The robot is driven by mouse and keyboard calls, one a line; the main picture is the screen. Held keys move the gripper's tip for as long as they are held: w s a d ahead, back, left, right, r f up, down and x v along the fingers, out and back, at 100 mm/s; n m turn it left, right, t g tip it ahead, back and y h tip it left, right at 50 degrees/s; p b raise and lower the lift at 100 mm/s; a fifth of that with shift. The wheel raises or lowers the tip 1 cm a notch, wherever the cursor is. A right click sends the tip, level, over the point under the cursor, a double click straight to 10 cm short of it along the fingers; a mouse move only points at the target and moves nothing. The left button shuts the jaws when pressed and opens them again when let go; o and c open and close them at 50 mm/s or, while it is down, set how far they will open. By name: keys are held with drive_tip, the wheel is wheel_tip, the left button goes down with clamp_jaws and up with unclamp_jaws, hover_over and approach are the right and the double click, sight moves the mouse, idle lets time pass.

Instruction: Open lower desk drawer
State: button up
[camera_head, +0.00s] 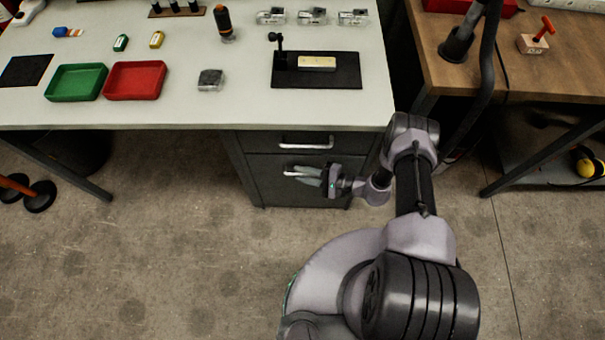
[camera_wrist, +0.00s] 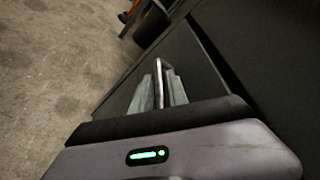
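The desk's dark drawer unit (camera_head: 262,188) hangs under the worktop, with an upper drawer and a taller lower drawer. The lower drawer looks closed. Its metal bar handle (camera_wrist: 159,84) shows in the wrist view and is partly covered by my gripper in the head view. My gripper (camera_head: 290,172) is at this handle, reaching in from the right. In the wrist view my gripper's fingers (camera_wrist: 162,85) stand on either side of the bar, with a narrow gap visible on the right side. They look open around it; firm contact does not show.
The upper drawer handle (camera_head: 306,143) sits just above my gripper. The white desk top (camera_head: 180,111) holds a green tray (camera_head: 76,83), a red tray (camera_head: 135,81) and small parts. A wooden table (camera_head: 485,85) stands at right. The floor before the drawers is clear except for my arm.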

drive_tip(key=shift+c, duration=0.2)
clamp_jaws()
idle(1.2)
